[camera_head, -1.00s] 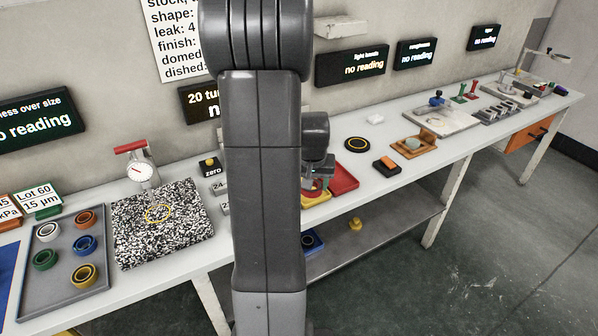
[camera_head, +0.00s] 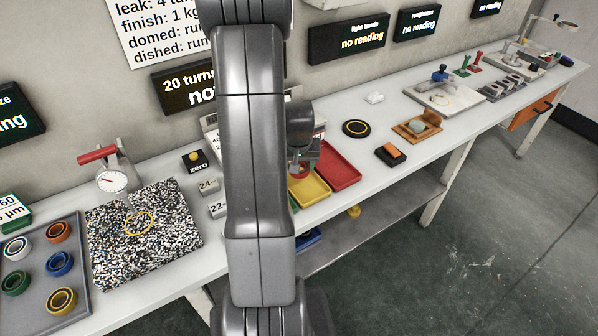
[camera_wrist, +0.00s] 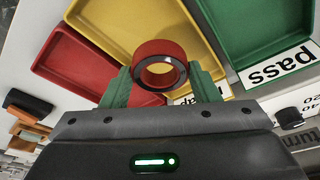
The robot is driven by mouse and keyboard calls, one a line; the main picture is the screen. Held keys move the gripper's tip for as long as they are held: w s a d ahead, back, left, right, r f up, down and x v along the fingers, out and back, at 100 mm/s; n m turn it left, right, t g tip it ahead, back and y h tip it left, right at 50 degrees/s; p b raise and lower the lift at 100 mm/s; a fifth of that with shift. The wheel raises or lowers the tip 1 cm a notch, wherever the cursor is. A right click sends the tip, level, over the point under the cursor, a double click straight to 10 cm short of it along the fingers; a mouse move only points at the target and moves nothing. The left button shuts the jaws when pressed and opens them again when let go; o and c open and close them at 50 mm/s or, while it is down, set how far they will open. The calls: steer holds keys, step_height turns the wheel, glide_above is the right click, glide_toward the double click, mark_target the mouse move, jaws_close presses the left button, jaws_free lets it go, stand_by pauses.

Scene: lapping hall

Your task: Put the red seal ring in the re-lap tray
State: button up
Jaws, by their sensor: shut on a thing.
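My gripper (camera_wrist: 160,82) is shut on the red seal ring (camera_wrist: 158,47), with a green finger on either side of it. In the wrist view the ring shows over the yellow tray (camera_wrist: 120,22), apart from its floor as far as I can tell. The red tray (camera_wrist: 75,68) lies to the left and the green tray (camera_wrist: 262,30), beside a "pass" label, to the right. In the head view my gripper (camera_head: 302,165) is partly behind my arm, above the yellow tray (camera_head: 312,190).
A black disc with a yellow ring (camera_head: 355,128) and an orange-topped black block (camera_head: 390,154) lie right of the trays. At left are a speckled plate (camera_head: 165,250), a dial gauge (camera_head: 112,180) and a grey tray (camera_head: 35,238) of coloured rings.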

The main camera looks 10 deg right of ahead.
mark_target(299, 181)
steer(key=shift+f, duration=1.7)
steer(key=shift+f, duration=0.2)
steer(key=o, duration=0.7)
steer(key=shift+r, duration=0.15)
steer(key=shift+r, duration=0.6)
steer(key=v, duration=1.1)
